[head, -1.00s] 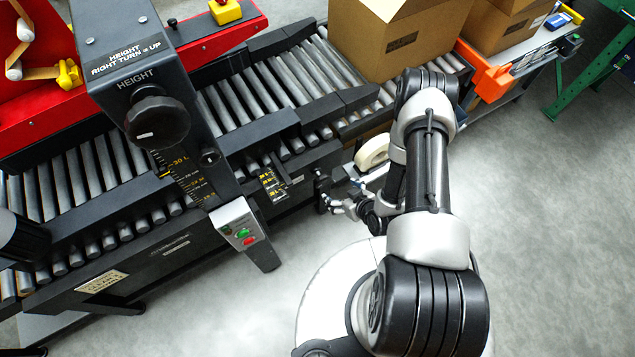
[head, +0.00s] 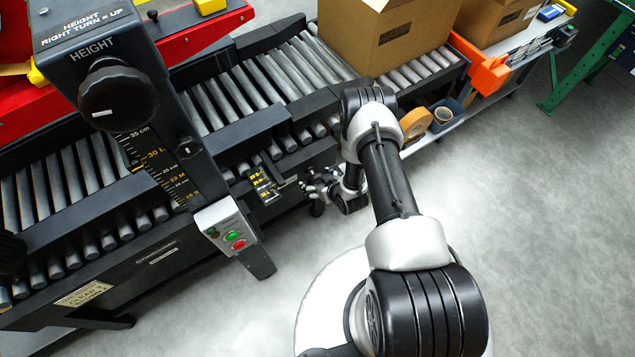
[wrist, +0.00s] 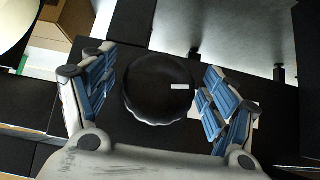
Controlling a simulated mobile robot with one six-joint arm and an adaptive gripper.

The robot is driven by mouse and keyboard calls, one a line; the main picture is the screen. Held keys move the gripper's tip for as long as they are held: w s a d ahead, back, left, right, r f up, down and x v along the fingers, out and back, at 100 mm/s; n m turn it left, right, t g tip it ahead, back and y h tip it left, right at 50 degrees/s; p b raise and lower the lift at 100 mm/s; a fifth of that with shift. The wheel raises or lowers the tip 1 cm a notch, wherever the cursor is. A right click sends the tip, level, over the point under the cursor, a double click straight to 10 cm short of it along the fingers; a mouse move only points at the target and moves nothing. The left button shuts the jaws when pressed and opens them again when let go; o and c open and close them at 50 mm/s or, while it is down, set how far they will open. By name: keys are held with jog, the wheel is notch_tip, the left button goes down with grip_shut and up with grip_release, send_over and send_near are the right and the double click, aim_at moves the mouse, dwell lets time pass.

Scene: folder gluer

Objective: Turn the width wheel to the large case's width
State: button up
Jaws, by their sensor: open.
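The width wheel is a round black knob (wrist: 158,88) with a white mark on its right side, seen in the wrist view. My gripper (wrist: 155,95) is open, with one blue-padded finger on each side of the knob and a gap showing at both sides. In the head view my gripper (head: 318,188) is beside the machine's front side, near the yellow-marked width scale (head: 263,187). The wheel is hidden there behind my gripper. Whether the fingers are level with the knob in depth I cannot tell.
The height column with its HEIGHT knob (head: 118,97) and a green and red button box (head: 228,230) stand left of my arm. A cardboard box (head: 385,40) sits on the roller conveyor (head: 290,75). Grey floor is clear at right.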

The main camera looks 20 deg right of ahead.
jog(key=shift+c, duration=0.4)
jog(key=c, duration=1)
jog(key=m+y, duration=0.1)
jog(key=y, duration=0.2)
jog(key=shift+m+g, duration=0.4)
jog(key=shift+a+m+y, duration=0.1)
jog(key=shift+m+y, duration=0.6)
jog(key=shift+y, duration=0.6)
jog(key=shift+g, duration=0.3)
jog(key=o, duration=1.1)
